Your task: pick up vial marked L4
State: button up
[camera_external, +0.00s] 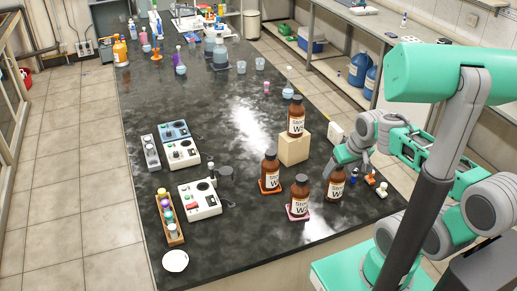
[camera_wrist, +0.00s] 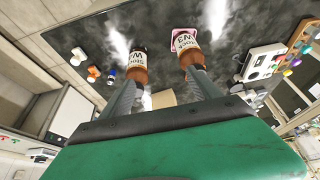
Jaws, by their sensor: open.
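No label reading L4 can be made out in either view. Several small vials with coloured caps stand in a wooden rack (camera_external: 178,238) at the left front of the bench; the rack also shows at the right edge of the wrist view (camera_wrist: 303,32). A small dark-and-blue vial (camera_external: 353,176) stands at the bench's right side, right of a brown bottle; it seems to show in the wrist view (camera_wrist: 111,74). My gripper (camera_external: 345,158) is open and empty, near the brown bottles; in the wrist view its fingers (camera_wrist: 164,82) are spread apart.
Brown stock bottles stand close to my gripper: one on a pink mat (camera_external: 300,196), one beside it (camera_external: 336,184), one on an orange mat (camera_external: 270,171), one on a cardboard box (camera_external: 293,150). Small white-and-orange items (camera_external: 382,190) lie at the right edge.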

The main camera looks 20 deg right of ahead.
jog(key=c, duration=0.4)
jog(key=n+t+h+b, duration=0.3)
jog(key=n+t+b, duration=1.25)
jog(key=n, duration=1.85)
send_over(356, 175)
jog(key=s+b, duration=0.2)
jog(key=s, duration=0.1)
notch_tip(356, 175, down, 14)
jog(key=g, duration=0.2)
jog(key=shift+c, duration=0.2)
jog(key=f+b, duration=0.2)
jog(key=f, duration=0.1)
jog(key=f+b, duration=0.2)
jog(key=f, duration=0.2)
jog(key=shift+s+a+f, duration=0.15)
jog(key=shift+a+f, duration=0.05)
jog(key=shift+f, duration=0.05)
jog(key=shift+w+f, duration=0.1)
jog(key=shift+w, duration=0.1)
jog(key=w, duration=0.4)
jog(key=w+d+p, duration=0.1)
jog(key=w, duration=0.2)
jog(key=shift+d, duration=0.1)
